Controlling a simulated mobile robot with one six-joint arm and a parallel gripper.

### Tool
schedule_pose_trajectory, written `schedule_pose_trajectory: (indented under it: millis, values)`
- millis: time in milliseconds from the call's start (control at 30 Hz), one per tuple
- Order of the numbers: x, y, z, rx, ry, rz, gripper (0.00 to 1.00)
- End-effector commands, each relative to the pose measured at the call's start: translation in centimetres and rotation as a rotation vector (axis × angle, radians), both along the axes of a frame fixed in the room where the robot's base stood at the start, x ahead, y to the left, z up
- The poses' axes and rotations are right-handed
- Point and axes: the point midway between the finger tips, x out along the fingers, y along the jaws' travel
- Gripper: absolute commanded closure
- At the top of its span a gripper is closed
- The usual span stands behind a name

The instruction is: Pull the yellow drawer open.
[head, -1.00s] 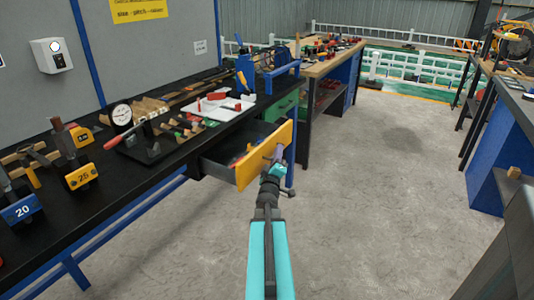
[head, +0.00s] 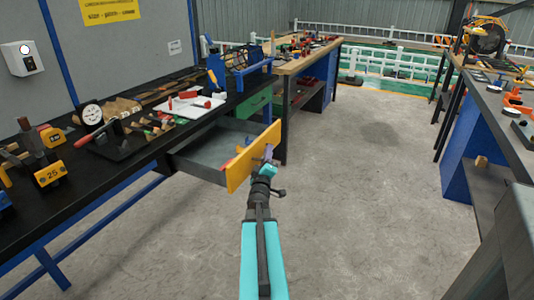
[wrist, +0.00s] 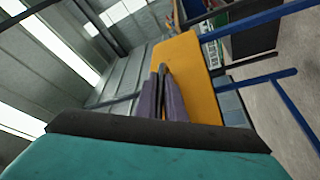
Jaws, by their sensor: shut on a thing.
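The yellow drawer front (head: 240,170) stands well out from the black workbench in the head view. Its grey drawer box (head: 208,150) is open to view, with a few small coloured items near the front. My gripper (head: 268,158) is at the outer face of the yellow front, shut on the drawer's handle. In the wrist view the yellow front (wrist: 195,75) fills the middle, and my gripper's purple-grey fingers (wrist: 163,90) close on a dark handle bar against it. The fingers hide most of the handle.
The black workbench (head: 100,205) on the left bears gauges, clamps and a white tray (head: 195,105). A green drawer (head: 252,103) sits beyond the yellow one. A wooden-topped bench (head: 300,58) stands behind. The concrete floor (head: 370,190) to the right is clear.

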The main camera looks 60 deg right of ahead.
Motion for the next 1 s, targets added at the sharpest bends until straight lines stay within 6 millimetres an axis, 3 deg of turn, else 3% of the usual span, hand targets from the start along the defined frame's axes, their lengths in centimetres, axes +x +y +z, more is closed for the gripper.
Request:
schedule_pose_trajectory:
  millis: [167,200,233,667,1000]
  values:
    - [0.2,0.1,0.3,-0.008,-0.001,0.001,1.0]
    - [0.2,0.1,0.3,-0.008,-0.001,0.002,0.86]
    - [0.3,0.2,0.3,-0.007,0.0,0.002,0.83]
    - [0.2,0.6,0.0,-0.002,0.002,0.006,0.83]
    - [-0.8,2.9,-0.5,-0.002,0.002,0.006,0.83]
